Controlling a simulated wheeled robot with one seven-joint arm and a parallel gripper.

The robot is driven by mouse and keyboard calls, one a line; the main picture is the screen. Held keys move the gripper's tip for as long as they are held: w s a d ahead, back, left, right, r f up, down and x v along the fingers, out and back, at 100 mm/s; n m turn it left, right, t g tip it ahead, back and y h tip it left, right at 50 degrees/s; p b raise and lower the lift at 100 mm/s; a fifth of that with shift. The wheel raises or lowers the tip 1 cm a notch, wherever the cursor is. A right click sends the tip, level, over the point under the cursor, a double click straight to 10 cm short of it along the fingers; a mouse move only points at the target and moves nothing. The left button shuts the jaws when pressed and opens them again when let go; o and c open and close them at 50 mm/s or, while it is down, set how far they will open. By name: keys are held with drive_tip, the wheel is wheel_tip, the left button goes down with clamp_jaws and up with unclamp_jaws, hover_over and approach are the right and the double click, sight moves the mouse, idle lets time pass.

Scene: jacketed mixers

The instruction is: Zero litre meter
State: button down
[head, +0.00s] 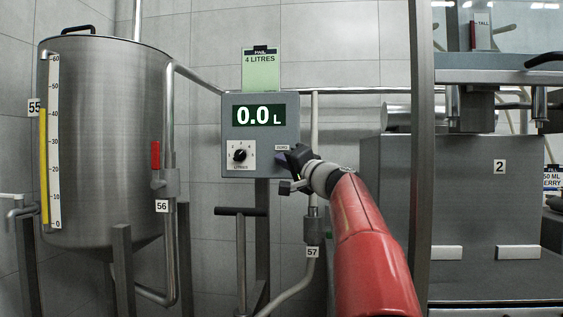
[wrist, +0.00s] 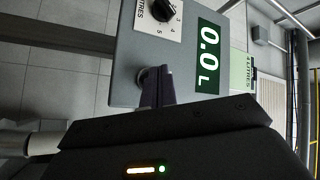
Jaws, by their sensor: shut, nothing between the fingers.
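The litre meter (head: 261,165) is a grey box on a post. Its green display (head: 258,115) reads 0.0 L, and the same reading shows in the wrist view (wrist: 208,57). A black dial (head: 239,155) sits at its lower left. A small ZERO label (head: 282,148) is at its lower right. My gripper (head: 284,159) is shut and empty, with its tips at the meter's face just below that label. In the wrist view the shut fingers (wrist: 154,88) are close to a round knob or button (wrist: 141,75), partly hidden by them; I cannot tell whether they touch it.
A green card (head: 261,72) reading 4 LITRES stands on the meter. A steel tank (head: 105,130) with a level scale is at left, with valve 56 (head: 165,182) beside it. Valve 57 (head: 313,230) is below my arm. A steel cabinet marked 2 (head: 460,200) is at right.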

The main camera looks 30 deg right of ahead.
drive_tip(key=s+a+b, duration=0.1)
drive_tip(key=s+b, duration=0.1)
drive_tip(key=s+a, duration=0.1)
drive_tip(key=s, duration=0.1)
drive_tip(key=shift+a+b, duration=0.35)
drive_tip(key=shift+b, duration=0.05)
idle(0.6)
